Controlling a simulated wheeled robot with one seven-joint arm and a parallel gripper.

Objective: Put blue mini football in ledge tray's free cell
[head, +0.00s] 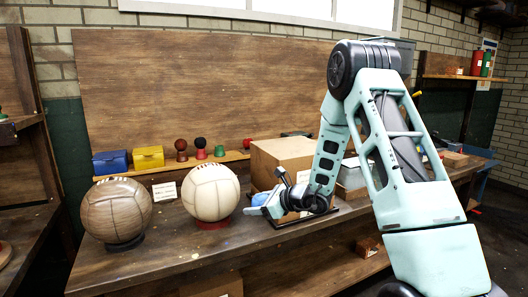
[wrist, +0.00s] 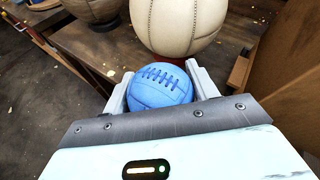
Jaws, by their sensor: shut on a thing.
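The blue mini football (wrist: 160,86), with dark lacing, sits between the two fingers of my gripper (wrist: 161,82) in the wrist view. The gripper is shut on it. In the head view my gripper (head: 262,207) is over the workbench, right of the large cream ball, and a bit of blue shows beside it. A wooden ledge (head: 165,168) runs along the back of the bench. I cannot make out a tray with a free cell on it; my arm hides part of that area.
A brown ball (head: 116,210) and the cream ball (head: 211,192) stand on the bench (head: 170,262). A blue box (head: 110,162), a yellow box (head: 148,157) and small balls on stands (head: 200,147) line the ledge. A cardboard box (head: 283,157) stands behind my gripper.

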